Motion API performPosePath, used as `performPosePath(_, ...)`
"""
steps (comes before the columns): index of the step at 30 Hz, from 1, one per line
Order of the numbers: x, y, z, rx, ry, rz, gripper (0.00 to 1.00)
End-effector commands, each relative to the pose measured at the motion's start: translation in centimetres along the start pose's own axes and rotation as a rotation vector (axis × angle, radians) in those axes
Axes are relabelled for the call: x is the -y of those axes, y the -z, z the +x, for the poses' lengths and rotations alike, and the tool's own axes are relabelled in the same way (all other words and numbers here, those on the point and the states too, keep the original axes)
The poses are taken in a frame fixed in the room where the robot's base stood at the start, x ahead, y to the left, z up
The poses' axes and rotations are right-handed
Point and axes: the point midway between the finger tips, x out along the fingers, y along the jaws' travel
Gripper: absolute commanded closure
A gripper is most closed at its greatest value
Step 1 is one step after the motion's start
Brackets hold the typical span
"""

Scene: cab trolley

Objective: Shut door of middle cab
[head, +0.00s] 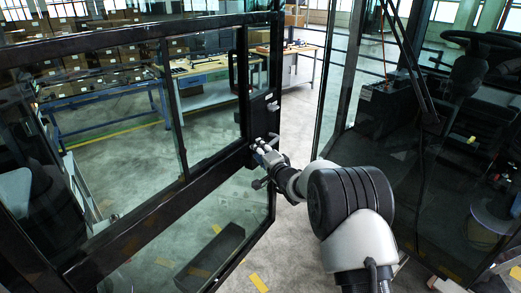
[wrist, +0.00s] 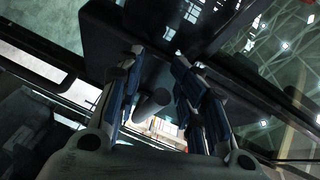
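The cab door (head: 215,165), a black frame with glass panes, stands open at the left in the head view. Its free edge is near the picture's middle, with a gap between it and the cab's dark post (head: 345,75). My gripper (head: 262,150) is at the black panel on that edge, close to the handle area. In the wrist view my gripper (wrist: 155,62) has its two fingers apart. A dark round bar (wrist: 152,103), apparently the door handle, lies between them. I cannot tell whether either finger touches it. The door's dark panel (wrist: 110,30) fills the upper middle.
The cab interior with a steering wheel (head: 485,40) is at the right, behind glass. Workbenches (head: 205,85) and shelves of boxes (head: 100,65) stand beyond the door. The grey floor (head: 300,110) shows through the gap between door and cab.

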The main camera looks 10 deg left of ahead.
Motion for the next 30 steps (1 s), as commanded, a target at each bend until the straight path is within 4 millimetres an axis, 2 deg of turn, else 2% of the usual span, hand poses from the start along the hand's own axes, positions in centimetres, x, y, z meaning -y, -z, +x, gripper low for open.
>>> performPosePath(1,0.3,1.8,-1.4,-0.001,0.001,0.008,0.66)
performPosePath(5,0.6,5.0,-6.6,0.043,-0.008,0.051,0.66)
performPosePath(6,0.6,5.7,-8.4,0.062,-0.014,0.069,0.66)
performPosePath(10,0.5,6.6,-13.3,0.122,-0.037,0.128,0.66)
performPosePath(12,0.4,6.7,-14.9,0.144,-0.047,0.151,0.66)
performPosePath(14,0.3,6.6,-15.6,0.155,-0.053,0.162,0.66)
performPosePath(17,0.2,6.3,-15.2,0.163,-0.055,0.167,0.66)
performPosePath(20,0.1,6.0,-13.7,0.164,-0.055,0.166,0.66)
performPosePath(30,0.3,4.8,-6.3,0.164,-0.044,0.164,0.66)
